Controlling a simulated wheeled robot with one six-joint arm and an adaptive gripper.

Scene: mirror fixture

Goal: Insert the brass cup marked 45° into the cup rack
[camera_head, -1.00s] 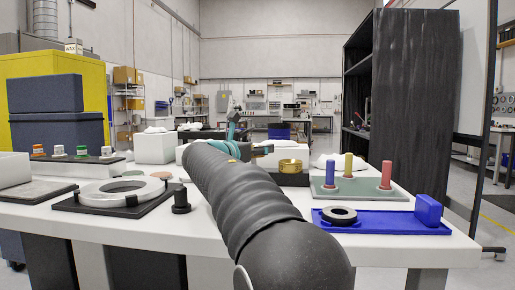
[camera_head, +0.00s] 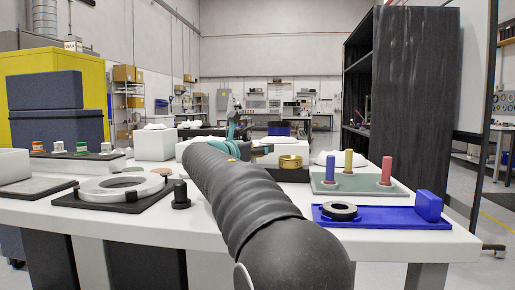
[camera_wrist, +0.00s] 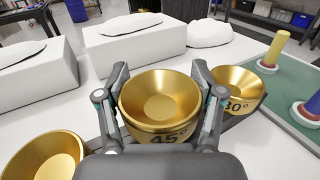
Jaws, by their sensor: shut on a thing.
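The brass cup marked 45° (camera_wrist: 160,100) is upright between the two fingers of my gripper (camera_wrist: 160,78), which is shut on it. The cup rack (camera_wrist: 228,133) is a dark bar running behind and beneath the cup. The brass cup marked 30° (camera_wrist: 238,88) sits in it to the right, and another brass cup (camera_wrist: 45,157) is at the lower left. The held cup is over the space between them; its base is hidden, so I cannot tell how deep it sits. In the head view, my arm hides most of the rack, and one brass cup (camera_head: 290,161) shows.
A green board with coloured pegs (camera_head: 360,187) and a blue tray with a dark ring (camera_head: 385,219) are to the right. White blocks (camera_wrist: 135,42) stand behind the rack. A ring fixture (camera_head: 120,188) and black knob (camera_head: 181,196) are at left.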

